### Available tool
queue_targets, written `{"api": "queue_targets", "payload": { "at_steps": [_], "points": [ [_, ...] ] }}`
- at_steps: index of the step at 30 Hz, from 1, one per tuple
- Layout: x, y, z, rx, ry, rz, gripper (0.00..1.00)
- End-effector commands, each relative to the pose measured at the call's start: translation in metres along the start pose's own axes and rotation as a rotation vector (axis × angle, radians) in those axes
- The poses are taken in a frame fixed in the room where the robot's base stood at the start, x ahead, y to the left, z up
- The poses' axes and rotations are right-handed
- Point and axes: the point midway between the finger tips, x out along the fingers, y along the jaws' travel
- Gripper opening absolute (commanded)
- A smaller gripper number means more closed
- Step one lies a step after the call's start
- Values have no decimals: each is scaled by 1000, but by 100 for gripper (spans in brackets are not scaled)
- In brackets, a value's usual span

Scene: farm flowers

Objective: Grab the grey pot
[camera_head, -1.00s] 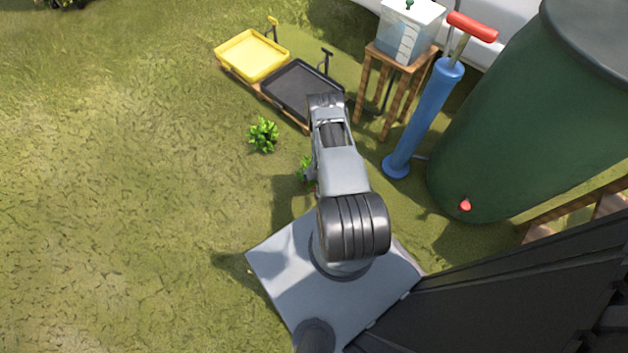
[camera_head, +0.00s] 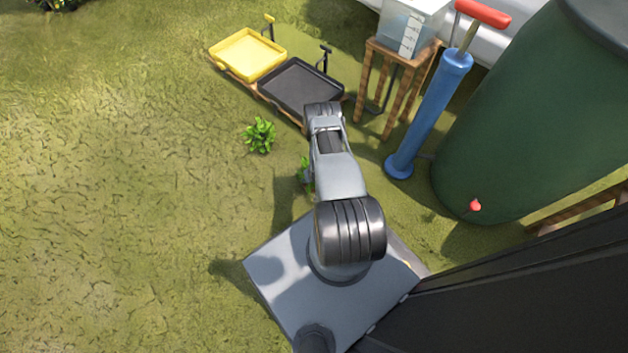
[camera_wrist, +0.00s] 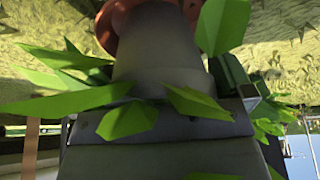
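In the wrist view, which looks upside down, a smooth grey tapered shape (camera_wrist: 160,55), apparently the grey pot, fills the upper middle very close to the camera. Green leaves (camera_wrist: 128,122) spread around and across it. A terracotta-coloured rim (camera_wrist: 108,30) shows behind its narrow end. A wide grey band fills the bottom; I cannot tell whether it is pot or gripper. In the head view my arm hides the pot and my gripper; only some leaves (camera_head: 303,169) show beside the arm. Finger positions and any contact are unclear.
A leafy plant (camera_head: 259,135) stands on the grass left of my arm. Beyond are a yellow tray (camera_head: 247,55) and a black tray (camera_head: 300,85). A wooden stand (camera_head: 372,85), blue pump (camera_head: 430,115) and large green barrel (camera_head: 530,120) crowd the right. Grass at left is open.

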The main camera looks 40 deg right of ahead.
Motion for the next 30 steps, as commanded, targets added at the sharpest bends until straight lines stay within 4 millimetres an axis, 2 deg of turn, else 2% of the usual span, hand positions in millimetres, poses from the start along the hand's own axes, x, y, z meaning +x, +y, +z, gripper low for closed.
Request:
{"api": "queue_targets", "payload": {
  "at_steps": [2,12,20,23,30],
  "points": [
    [0,0,0,1,0,0,90],
    [0,-1,0,-2,0,-1,58],
    [-4,-2,-2,-4,2,-1,58],
    [-16,-2,-8,-4,2,-1,58],
    [-57,-2,-25,-4,3,-1,58]
  ]
}}
